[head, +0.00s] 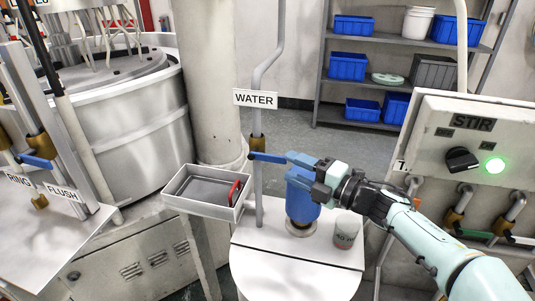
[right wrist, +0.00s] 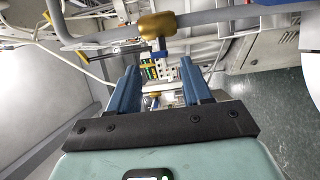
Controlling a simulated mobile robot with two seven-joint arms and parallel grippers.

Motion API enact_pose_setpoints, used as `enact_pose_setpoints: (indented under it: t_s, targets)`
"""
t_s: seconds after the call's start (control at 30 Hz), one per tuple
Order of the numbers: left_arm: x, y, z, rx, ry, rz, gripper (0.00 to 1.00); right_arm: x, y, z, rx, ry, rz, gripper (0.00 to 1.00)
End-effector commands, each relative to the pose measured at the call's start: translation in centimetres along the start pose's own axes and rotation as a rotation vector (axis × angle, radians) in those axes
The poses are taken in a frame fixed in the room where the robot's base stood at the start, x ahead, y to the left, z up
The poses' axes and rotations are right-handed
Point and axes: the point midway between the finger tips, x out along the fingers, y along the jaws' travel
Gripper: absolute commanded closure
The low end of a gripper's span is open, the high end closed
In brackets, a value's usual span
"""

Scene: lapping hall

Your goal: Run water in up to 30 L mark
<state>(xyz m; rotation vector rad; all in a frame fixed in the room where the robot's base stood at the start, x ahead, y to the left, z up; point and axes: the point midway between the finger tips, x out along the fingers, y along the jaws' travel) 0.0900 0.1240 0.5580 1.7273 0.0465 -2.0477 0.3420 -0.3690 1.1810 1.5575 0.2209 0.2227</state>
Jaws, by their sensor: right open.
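The WATER pipe (head: 258,181) comes down beneath a white WATER sign (head: 255,98). My right gripper (head: 294,160) is open just right of that lever. In the right wrist view its two blue fingers (right wrist: 160,78) stand apart, and a brass valve (right wrist: 157,26) with a short blue stem lies just beyond the tips. I cannot tell whether a finger touches the lever. I see no 30 L mark. My left gripper is not in view.
A blue cylinder (head: 301,205) and a small pale cup (head: 346,231) stand on a white round-ended table (head: 290,270) below my right gripper. A grey tray (head: 203,208) sits left of the pipe. A STIR box (head: 478,140) with a lit green lamp is at the right.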

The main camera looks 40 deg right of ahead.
Motion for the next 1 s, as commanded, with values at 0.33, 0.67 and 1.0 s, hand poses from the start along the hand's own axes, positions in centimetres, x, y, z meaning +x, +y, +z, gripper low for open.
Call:
enact_pose_setpoints:
  t_s: [0.33,0.67,1.0]
  targets:
    - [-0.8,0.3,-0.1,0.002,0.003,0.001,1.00,6.7,0.0,0.0,0.002,0.001,0.000,0.51]
    - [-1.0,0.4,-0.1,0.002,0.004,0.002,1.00,8.4,0.0,0.0,0.002,-0.001,0.000,0.51]
    - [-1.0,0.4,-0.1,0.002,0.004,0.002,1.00,8.3,0.0,0.0,0.002,-0.001,0.000,1.00]
